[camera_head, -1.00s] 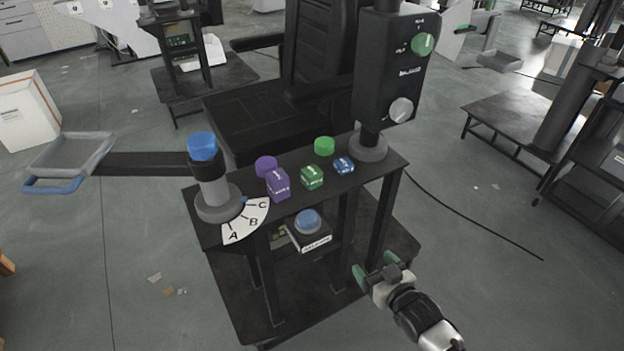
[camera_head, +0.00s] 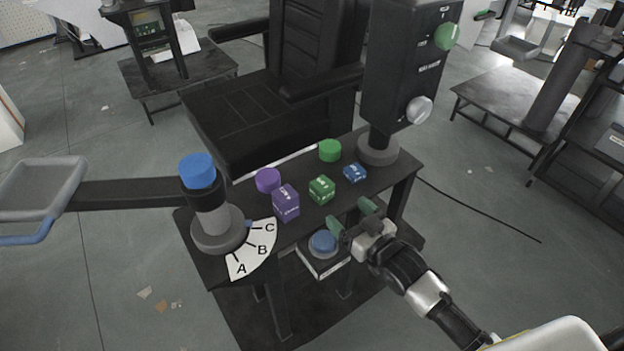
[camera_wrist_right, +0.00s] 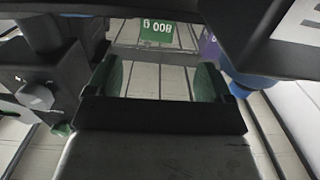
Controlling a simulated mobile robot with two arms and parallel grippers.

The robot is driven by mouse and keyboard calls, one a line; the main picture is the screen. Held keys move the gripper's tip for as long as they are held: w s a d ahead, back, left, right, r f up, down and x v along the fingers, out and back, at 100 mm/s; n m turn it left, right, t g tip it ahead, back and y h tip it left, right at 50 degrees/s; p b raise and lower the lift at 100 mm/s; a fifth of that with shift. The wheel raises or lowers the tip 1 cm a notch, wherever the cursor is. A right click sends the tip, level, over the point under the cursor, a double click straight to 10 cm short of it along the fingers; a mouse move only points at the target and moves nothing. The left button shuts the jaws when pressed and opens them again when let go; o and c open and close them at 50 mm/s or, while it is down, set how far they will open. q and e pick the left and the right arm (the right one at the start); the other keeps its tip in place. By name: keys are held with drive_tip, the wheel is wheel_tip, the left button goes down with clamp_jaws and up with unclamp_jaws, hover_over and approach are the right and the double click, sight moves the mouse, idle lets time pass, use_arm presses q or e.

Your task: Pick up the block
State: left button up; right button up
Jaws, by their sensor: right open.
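Three blocks stand in a row on the black table (camera_head: 385,188): a purple block (camera_head: 286,202) at left, a green block (camera_head: 321,189) in the middle and a smaller blue block (camera_head: 354,173) at right. My right gripper (camera_head: 352,214) is open and empty, in front of the green and blue blocks near the table's front edge. In the right wrist view the green block (camera_wrist_right: 157,32) shows beyond the open fingers, upside down, with part of the purple block (camera_wrist_right: 210,48) to its right. My left gripper is not in view.
A purple cylinder (camera_head: 268,180) and a green cylinder (camera_head: 330,150) stand behind the blocks. A blue-topped column (camera_head: 212,222) with a tray arm stands left, beside an A-B-C dial (camera_head: 256,250). A black control box (camera_head: 405,70) rises at right. A blue button (camera_head: 322,243) sits below the front edge.

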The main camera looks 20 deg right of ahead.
sight(322, 183)
drive_tip(key=x, duration=0.5)
drive_tip(key=shift+r+p, duration=0.1)
drive_tip(key=shift+p, duration=0.25)
drive_tip(key=p+x, duration=0.1)
drive_tip(key=x, duration=0.4)
drive_tip(key=shift+d+r, duration=0.15)
drive_tip(key=shift+w, duration=0.5)
drive_tip(key=shift+s, duration=0.1)
drive_tip(key=shift+c, duration=0.9)
clamp_jaws()
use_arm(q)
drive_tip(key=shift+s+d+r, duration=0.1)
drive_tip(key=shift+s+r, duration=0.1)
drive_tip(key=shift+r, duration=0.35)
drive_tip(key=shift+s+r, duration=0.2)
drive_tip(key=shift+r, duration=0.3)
